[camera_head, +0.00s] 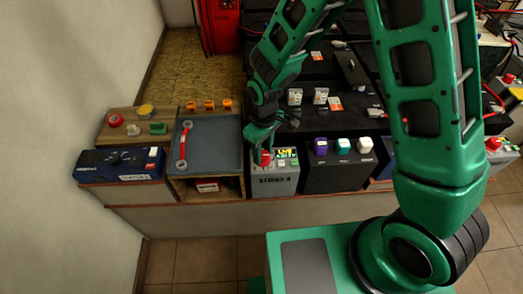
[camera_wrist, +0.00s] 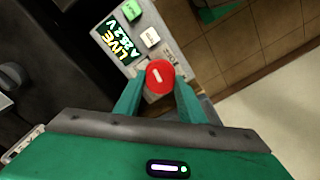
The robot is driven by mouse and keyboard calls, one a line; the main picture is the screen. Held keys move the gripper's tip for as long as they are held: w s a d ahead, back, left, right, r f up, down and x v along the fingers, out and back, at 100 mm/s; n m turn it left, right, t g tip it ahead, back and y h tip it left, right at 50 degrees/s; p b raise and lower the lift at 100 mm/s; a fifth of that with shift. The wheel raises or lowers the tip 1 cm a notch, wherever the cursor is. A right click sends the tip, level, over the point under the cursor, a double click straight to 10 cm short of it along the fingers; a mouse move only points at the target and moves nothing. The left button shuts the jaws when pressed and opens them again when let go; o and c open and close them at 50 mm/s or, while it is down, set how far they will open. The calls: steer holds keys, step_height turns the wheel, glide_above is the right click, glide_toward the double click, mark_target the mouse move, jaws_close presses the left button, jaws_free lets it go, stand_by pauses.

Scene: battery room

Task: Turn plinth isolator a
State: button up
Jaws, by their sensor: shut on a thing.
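The isolator is a red round knob (camera_wrist: 160,76) with a short white bar on its face, at the front of a grey plinth box (camera_head: 274,184). My gripper (camera_wrist: 159,88) is shut on the knob, with one green finger on each side of it. In the head view the knob (camera_head: 265,158) is partly hidden under my gripper (camera_head: 263,143). The box carries a lit display (camera_wrist: 118,36) reading "LIVE" and a second line I cannot read surely. A white block (camera_wrist: 150,37) and a green block (camera_wrist: 131,10) sit beside the display.
A black box with purple, teal and white caps (camera_head: 343,145) stands right of the plinth box. A blue-grey tray (camera_head: 217,157) holding a red-handled tool (camera_head: 184,143) lies to the left. Dark shelving with small labels stands behind. Tiled floor lies in front.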

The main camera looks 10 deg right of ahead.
mark_target(264, 153)
steer(key=shift+w+n, duration=0.1)
steer(key=shift+n, duration=0.6)
steer(key=shift+d, duration=0.1)
steer(key=o, duration=1)
steer(key=shift+o, duration=0.2)
steer(key=shift+r, duration=0.15)
step_height(264, 153, up, 10)
steer(key=shift+w+r, duration=0.15)
steer(key=shift+r, duration=0.1)
steer(key=shift+d, duration=0.1)
